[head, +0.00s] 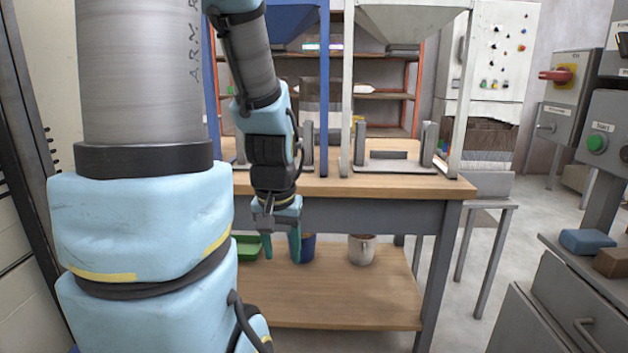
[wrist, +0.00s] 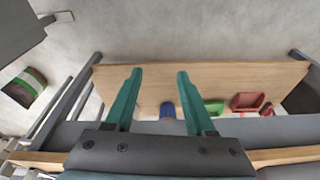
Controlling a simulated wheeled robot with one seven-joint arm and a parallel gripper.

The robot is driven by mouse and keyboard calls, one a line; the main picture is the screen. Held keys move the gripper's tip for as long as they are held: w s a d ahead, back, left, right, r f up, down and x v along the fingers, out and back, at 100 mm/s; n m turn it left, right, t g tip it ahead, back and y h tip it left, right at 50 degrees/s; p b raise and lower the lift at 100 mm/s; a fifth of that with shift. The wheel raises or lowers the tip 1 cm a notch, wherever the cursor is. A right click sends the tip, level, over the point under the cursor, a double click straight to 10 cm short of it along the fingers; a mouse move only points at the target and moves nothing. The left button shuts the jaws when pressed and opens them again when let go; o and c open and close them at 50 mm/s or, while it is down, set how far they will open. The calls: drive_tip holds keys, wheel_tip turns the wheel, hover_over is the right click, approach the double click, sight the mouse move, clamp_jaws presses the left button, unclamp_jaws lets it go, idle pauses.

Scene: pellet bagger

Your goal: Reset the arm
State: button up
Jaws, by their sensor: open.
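My arm comes down from the upper left in the head view, over the front of a wooden workbench (head: 345,187). My gripper (head: 281,246) points down in front of the bench edge, with its two teal fingers apart. In the wrist view the fingers of my gripper (wrist: 159,75) are spread wide with nothing between their tips. The gripper holds nothing.
On the lower shelf (head: 340,300) stand a blue cup (head: 307,248), a metal cup (head: 361,250) and a green tray (head: 247,247). The wrist view also shows a red bin (wrist: 246,102). A grey cabinet (head: 560,310) with blue and brown blocks stands at right.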

drive_tip(key=w+p+v, duration=0.1)
drive_tip(key=p+v, duration=1.5)
drive_tip(key=p, duration=0.1)
drive_tip(key=shift+r+n+g, duration=0.35)
drive_tip(key=shift+n+g, duration=0.05)
drive_tip(key=shift+w+a, duration=0.1)
